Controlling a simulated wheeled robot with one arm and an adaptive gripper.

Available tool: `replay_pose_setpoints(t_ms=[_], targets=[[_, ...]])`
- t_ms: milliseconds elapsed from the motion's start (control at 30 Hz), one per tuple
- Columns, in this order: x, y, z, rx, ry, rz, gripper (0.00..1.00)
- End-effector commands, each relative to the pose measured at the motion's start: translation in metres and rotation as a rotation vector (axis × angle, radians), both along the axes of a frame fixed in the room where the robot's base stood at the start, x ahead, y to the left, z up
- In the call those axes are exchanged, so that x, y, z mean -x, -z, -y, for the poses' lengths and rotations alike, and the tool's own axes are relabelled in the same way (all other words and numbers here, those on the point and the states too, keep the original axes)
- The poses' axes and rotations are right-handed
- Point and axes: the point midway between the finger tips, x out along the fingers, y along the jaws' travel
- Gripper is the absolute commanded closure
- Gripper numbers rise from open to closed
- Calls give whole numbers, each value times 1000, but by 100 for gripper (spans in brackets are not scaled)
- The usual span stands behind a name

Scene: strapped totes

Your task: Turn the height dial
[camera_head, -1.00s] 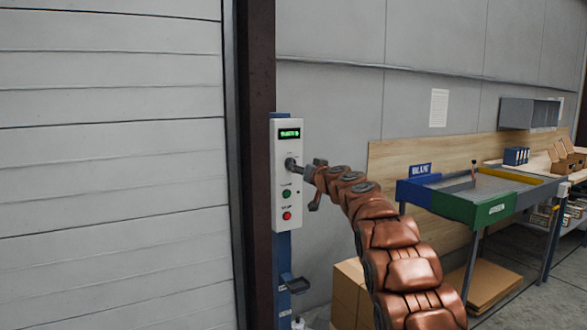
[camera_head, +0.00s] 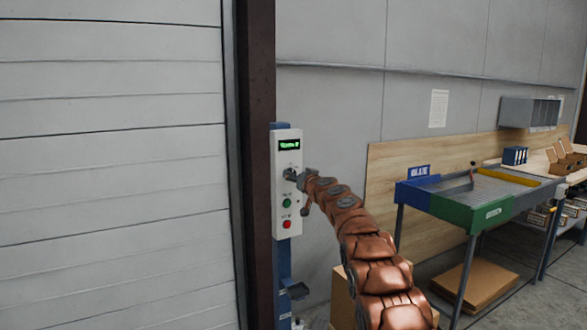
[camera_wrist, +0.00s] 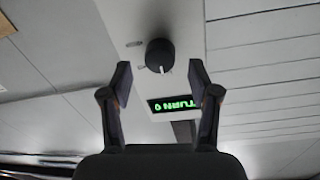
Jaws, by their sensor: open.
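The height dial (camera_wrist: 160,55) is a round black knob with a white mark, on a pale control panel (camera_head: 287,255). In the wrist view it lies ahead of and between the spread fingers of my gripper (camera_wrist: 160,75), with clear gaps on both sides. My gripper (camera_head: 297,178) is open and empty at the panel in the head view, where it hides the dial. A green lit display (camera_head: 289,145) is above the gripper there. In the wrist view the display (camera_wrist: 172,103) appears upside down and seems to read "TURN 0".
A green button (camera_head: 287,203) and a red button (camera_head: 287,224) sit below the gripper on the panel. A large ribbed door (camera_head: 120,160) is at left. A sorting table (camera_head: 440,205) with blue and green sides stands at right, with cardboard (camera_head: 475,285) beneath.

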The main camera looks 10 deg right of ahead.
Motion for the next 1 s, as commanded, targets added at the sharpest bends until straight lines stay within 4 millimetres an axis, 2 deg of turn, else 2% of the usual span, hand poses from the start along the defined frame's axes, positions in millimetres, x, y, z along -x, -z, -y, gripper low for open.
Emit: replay_pose_setpoints(t_ms=[400,833,1000], targets=[[-19,-1,-5,0,-1,-1,39],[-21,2,-6,1,0,-2,39],[-21,2,-6,0,-1,-2,55]])
